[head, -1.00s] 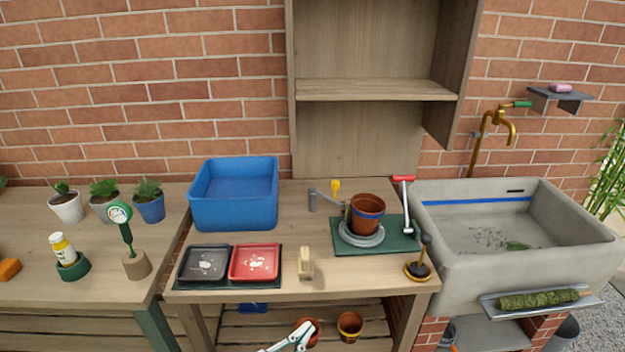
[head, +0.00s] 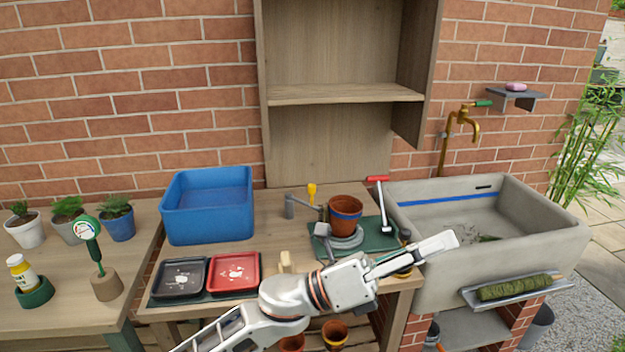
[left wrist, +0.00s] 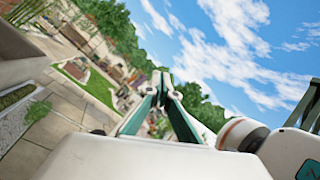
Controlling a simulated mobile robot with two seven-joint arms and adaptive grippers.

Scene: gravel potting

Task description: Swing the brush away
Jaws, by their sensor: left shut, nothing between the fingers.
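A grey post (head: 289,207) with a swing arm stands on the bench. The arm reaches toward a terracotta pot (head: 345,216) with a blue band, and a yellow knob (head: 311,190) rises from the arm. The brush is too small to make out by the pot's left side. The pot sits on a grey round stand (head: 343,240) on a green mat (head: 378,240). My left gripper (head: 448,240) is shut and empty, in front of and right of the pot, by the sink's front edge. It also shows shut in the left wrist view (left wrist: 162,80). My right gripper is out of view.
A red-handled tool (head: 380,200) stands right of the pot. A blue bin (head: 207,205) and black and red trays (head: 232,273) are to the left. The concrete sink (head: 550,225) is at right. My left arm hides part of the bench front.

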